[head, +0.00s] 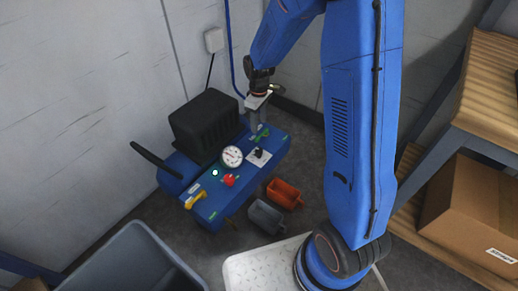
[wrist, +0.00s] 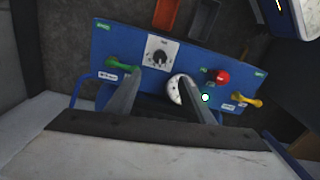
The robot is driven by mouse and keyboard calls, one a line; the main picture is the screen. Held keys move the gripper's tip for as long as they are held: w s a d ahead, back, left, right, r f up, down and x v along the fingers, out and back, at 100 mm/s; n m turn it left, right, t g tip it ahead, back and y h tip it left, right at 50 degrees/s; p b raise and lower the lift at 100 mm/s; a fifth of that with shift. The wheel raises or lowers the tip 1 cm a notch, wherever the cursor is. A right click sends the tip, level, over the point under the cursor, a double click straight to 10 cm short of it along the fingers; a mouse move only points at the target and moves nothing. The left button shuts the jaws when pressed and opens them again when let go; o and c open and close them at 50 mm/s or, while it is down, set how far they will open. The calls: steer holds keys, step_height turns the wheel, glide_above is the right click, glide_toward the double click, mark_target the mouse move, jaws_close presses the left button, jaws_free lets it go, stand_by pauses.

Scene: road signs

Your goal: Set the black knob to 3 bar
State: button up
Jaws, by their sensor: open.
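The black knob (head: 259,152) sits on a white dial plate on the blue panel of the compressor-like machine (head: 275,147). In the wrist view the knob (wrist: 159,58) lies just beyond the fingertips, roughly between them sideways. The dial marks are too small to read. My gripper (head: 257,116) is above the panel's far end, behind the knob in the head view. In the wrist view my gripper (wrist: 159,80) is open with nothing between its fingers. The round white gauge (head: 231,157) is beside the knob; my right finger partly covers it in the wrist view.
A green lever (wrist: 122,64) is close to the left finger. A red button (head: 229,180), a lit lamp (head: 215,172) and a yellow lever (head: 194,200) are farther along the panel. Orange (head: 284,193) and grey (head: 266,217) bins stand on the floor before it. A wooden shelf (head: 490,90) is right.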

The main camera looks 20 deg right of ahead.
mark_target(259, 149)
step_height(259, 149, down, 17)
steer(key=shift+r, duration=0.1)
stand_by(0.5)
steer(key=c, duration=1)
